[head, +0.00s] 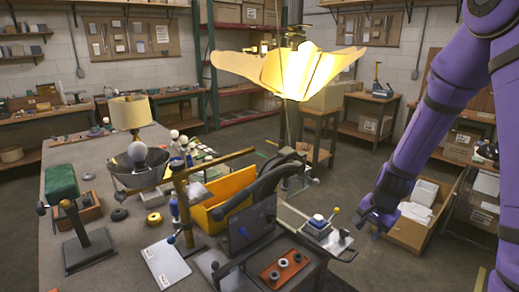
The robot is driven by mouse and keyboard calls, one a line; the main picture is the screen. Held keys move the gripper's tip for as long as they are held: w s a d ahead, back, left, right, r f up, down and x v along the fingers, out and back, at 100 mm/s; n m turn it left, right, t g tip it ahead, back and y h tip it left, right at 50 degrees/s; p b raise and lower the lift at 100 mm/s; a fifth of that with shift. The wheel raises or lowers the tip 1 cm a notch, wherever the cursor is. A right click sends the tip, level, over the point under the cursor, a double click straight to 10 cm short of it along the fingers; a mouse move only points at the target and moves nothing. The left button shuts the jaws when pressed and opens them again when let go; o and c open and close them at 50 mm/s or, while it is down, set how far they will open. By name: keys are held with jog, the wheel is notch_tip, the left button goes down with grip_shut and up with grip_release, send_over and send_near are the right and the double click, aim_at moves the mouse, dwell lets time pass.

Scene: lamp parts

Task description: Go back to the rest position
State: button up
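My gripper (374,221) is at the lower end of my purple arm, on the right side of the head view. It hangs in front of an open cardboard box and to the right of the workbench, apart from the bench parts. Its fingers are small and dark here, so I cannot tell whether they are open or shut. I see nothing clearly held. On the grey workbench (110,262), a lamp with a cream shade (130,111) stands upright behind a dark bowl (125,176). A white bulb (137,152) shows at the bowl.
A large yellow petal-shaped shade (290,72) spreads above the bench's far side. A yellow bin (228,192), a brass-coloured arm and black curved parts crowd the bench's right side. The cardboard box (408,232) stands behind my gripper. Some bare floor (345,190) lies between bench and box.

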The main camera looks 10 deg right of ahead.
jog(key=s+a+r+n+t, duration=0.1)
jog(key=s+a+r+n, duration=0.15)
jog(key=r, duration=0.35)
jog(key=s+a+r+n, duration=0.1)
jog(key=s+r, duration=0.2)
jog(key=r, duration=0.4)
jog(key=s+a+r+n+t, duration=0.1)
jog(key=s+a+r+n, duration=0.1)
jog(key=r, duration=0.4)
jog(key=s+r+n, duration=0.2)
jog(key=s+r, duration=0.3)
jog(key=s, duration=0.3)
jog(key=s+r+n+t+h, duration=0.1)
jog(key=s+r+n, duration=0.2)
jog(key=s+r, duration=0.2)
jog(key=s, duration=0.3)
jog(key=shift+a+r+t, duration=0.2)
jog(key=shift+a+t, duration=0.1)
jog(key=shift+a, duration=0.1)
